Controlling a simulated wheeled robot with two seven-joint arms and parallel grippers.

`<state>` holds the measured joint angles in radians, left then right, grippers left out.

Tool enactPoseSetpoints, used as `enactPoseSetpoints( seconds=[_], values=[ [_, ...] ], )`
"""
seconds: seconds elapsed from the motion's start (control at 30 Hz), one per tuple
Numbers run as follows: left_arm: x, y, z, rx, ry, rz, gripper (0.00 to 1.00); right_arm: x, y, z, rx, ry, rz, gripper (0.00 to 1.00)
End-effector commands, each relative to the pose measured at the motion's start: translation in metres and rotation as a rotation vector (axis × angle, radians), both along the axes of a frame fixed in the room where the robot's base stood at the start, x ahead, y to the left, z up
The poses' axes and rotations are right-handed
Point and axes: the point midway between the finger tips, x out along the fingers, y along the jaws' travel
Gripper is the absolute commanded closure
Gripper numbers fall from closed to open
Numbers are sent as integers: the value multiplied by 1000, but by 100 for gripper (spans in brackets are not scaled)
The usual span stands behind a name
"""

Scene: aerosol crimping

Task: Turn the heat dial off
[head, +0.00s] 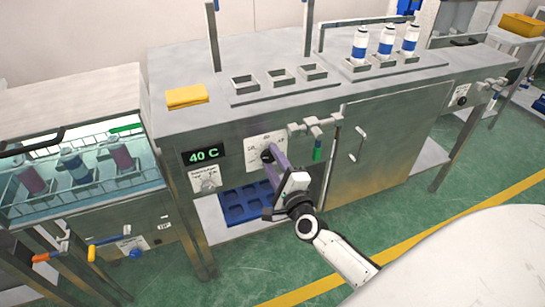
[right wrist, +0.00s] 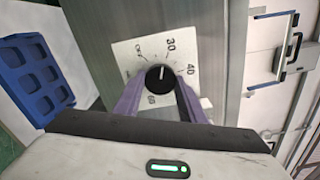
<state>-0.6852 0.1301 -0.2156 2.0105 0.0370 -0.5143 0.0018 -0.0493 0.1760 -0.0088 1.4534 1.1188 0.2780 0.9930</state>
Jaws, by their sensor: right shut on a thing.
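The heat dial is a black knob (right wrist: 160,78) on a white scale plate (right wrist: 150,55) with OFF, 30, 40 and 60 marks. Its white pointer line points up in the right wrist view, near the 30 mark and short of OFF. In the head view the plate (head: 252,146) is on the cabinet front, with the knob partly hidden by my right gripper (head: 271,155). The gripper's purple fingers are shut on the knob, one on each side. A display (head: 203,154) left of the plate reads 40 C. My left gripper is not in view.
A second small panel (head: 205,180) is below the display. A blue tray (head: 245,203) sits on the shelf below. A glass bath (head: 80,175) with bottles is at left.

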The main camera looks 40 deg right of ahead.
Motion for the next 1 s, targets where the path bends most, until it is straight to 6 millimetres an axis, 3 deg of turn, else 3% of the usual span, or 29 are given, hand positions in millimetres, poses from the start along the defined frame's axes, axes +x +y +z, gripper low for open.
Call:
enactPoseSetpoints(
  seconds=[0.6,1.0],
  values=[
    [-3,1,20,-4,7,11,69,0,1,3,-557,135,2,86],
    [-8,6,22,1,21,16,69,0,1,1,-793,193,2,86]
  ],
)
